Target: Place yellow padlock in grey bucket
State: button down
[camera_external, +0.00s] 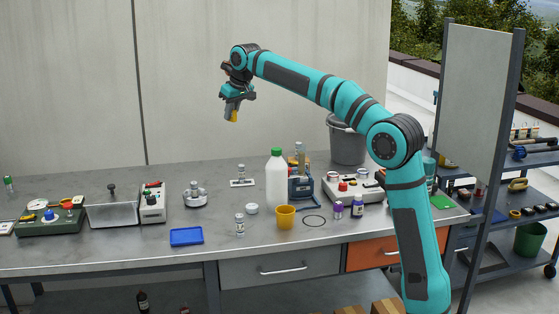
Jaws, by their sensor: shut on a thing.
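My gripper (231,108) is high above the workbench, left of the white bottle, pointing down. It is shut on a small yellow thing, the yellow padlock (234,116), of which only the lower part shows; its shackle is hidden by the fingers. The grey bucket (347,143) stands at the back right of the bench, partly behind my arm. Its inside is mostly out of sight. The padlock is well left of the bucket and higher than its rim.
A white bottle with a green cap (276,178), a blue tool caddy (301,188) and a control box (352,188) stand in front of the bucket. A wall panel (265,70) rises behind the bench.

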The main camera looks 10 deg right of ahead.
jog(key=w+d+m, duration=0.1)
jog(key=w+d, duration=0.3)
jog(key=d, duration=0.4)
jog(key=w+d+m, duration=0.1)
jog(key=w+d, duration=0.3)
jog(key=d, duration=0.4)
jog(key=m+t+h, duration=0.1)
jog(key=m+h, duration=0.2)
jog(key=m, duration=0.2)
send_over(349, 138)
jog(key=w+d, duration=0.2)
jog(key=d, duration=0.1)
notch_tip(349, 138, down, 15)
jog(key=shift+d, duration=0.3)
jog(key=shift+f, duration=0.45)
